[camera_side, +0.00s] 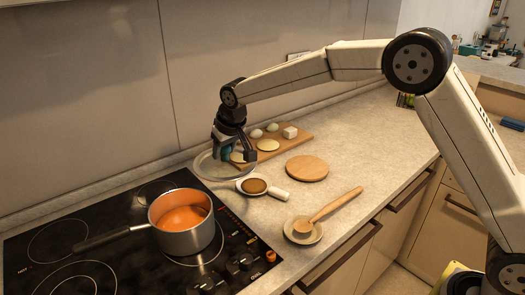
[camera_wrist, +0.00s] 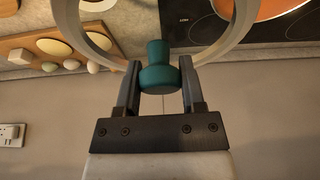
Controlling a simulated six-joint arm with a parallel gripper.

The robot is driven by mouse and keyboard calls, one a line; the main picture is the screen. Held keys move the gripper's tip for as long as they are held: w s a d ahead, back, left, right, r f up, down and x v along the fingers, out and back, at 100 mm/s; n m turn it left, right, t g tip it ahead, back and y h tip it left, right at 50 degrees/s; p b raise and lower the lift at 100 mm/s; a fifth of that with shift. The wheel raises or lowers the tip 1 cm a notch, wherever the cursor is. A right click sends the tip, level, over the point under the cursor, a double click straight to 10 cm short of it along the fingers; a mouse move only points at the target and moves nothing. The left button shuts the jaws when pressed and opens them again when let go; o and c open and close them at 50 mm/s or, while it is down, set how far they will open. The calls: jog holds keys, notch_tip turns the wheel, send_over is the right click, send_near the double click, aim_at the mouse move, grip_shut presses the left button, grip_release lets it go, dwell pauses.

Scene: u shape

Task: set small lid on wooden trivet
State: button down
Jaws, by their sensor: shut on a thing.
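The small lid (camera_side: 203,170) is a clear glass disc with a pale rim, at the back of the counter between the stove and the cutting board. Its rim (camera_wrist: 68,22) shows as a grey ring in the wrist view. My gripper (camera_side: 230,155) is shut on the lid's teal knob (camera_wrist: 158,72), with one finger on each side. I cannot tell whether the lid touches the counter. The wooden trivet (camera_side: 307,168) is a round, bare, light-brown disc lying flat on the counter, to the right of my gripper.
A cutting board (camera_side: 293,135) with eggs and other pale food lies behind the gripper. A wooden spoon (camera_side: 335,204) rests on a small dish in front. A pot (camera_side: 187,236) stands on the stove.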

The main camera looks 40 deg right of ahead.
jog(key=s+d+m+h, duration=0.1)
jog(key=s+d+m, duration=0.45)
jog(key=d, duration=0.85)
jog(key=s+d+m+h, duration=0.2)
jog(key=s+d, duration=0.7)
jog(key=d, duration=0.5)
send_near(306, 163)
jog(key=shift+w+d+r+n+g, duration=0.25)
jog(key=shift+w+d+r+g, duration=0.05)
jog(key=shift+w+d+r, duration=0.2)
jog(key=shift+w+d+f, duration=0.1)
jog(key=shift+w+f, duration=0.3)
jog(key=shift+f, duration=0.1)
jog(key=shift+w+f, duration=0.25)
jog(key=shift+f, duration=0.05)
jog(key=shift+d+f, duration=0.1)
jog(key=shift+f, duration=1.4)
jog(key=shift+f, duration=0.2)
